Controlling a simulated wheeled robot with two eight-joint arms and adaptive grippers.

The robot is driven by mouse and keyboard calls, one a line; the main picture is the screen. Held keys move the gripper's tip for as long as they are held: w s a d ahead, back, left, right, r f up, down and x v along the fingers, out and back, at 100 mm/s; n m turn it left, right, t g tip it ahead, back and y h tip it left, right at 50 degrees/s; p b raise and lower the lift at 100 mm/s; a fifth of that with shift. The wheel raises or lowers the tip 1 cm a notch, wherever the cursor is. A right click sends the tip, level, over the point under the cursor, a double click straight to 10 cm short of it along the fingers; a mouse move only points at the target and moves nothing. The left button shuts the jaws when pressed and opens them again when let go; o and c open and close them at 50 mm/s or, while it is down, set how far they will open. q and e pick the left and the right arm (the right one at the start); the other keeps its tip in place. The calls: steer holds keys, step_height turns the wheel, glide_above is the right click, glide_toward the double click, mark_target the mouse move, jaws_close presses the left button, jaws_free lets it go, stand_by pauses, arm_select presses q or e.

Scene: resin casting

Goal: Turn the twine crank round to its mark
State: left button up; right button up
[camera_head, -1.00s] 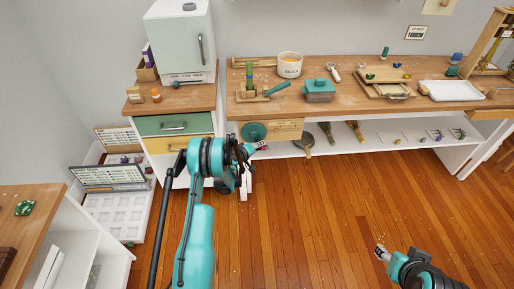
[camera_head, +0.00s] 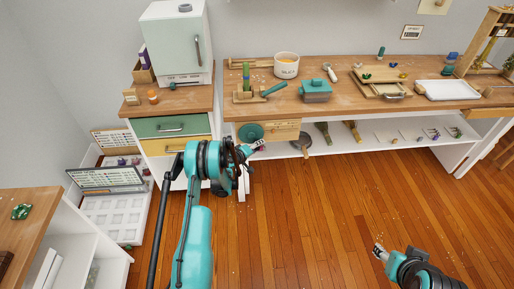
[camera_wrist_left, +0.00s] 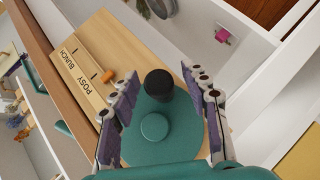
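The twine crank is a teal plate with a round hub and a black knob (camera_wrist_left: 158,84), mounted on a pale wooden panel. In the head view the teal crank (camera_head: 250,131) shows under the workbench's left part. The panel (camera_wrist_left: 92,52) carries the words POSY and BUNCH, with short marks and a small orange peg (camera_wrist_left: 107,76). My left gripper (camera_wrist_left: 160,78) is open, its purple-padded fingers on either side of the crank and knob, apart from the knob. It also shows in the head view (camera_head: 256,146). My right gripper (camera_head: 379,250) hangs low over the floor; its finger opening is unclear.
The workbench top (camera_head: 220,103) overhangs the crank. A lower shelf (camera_head: 375,135) with brushes and small items lies to the right. A drawer cabinet (camera_head: 172,126) stands to the left. The wooden floor (camera_head: 320,220) is clear.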

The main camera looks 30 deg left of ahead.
arm_select(q)
steer(key=shift+s, duration=0.15)
steer(key=v, duration=0.7)
steer(key=shift+s+r, duration=0.1)
arm_select(e)
steer(key=shift+c, duration=0.4)
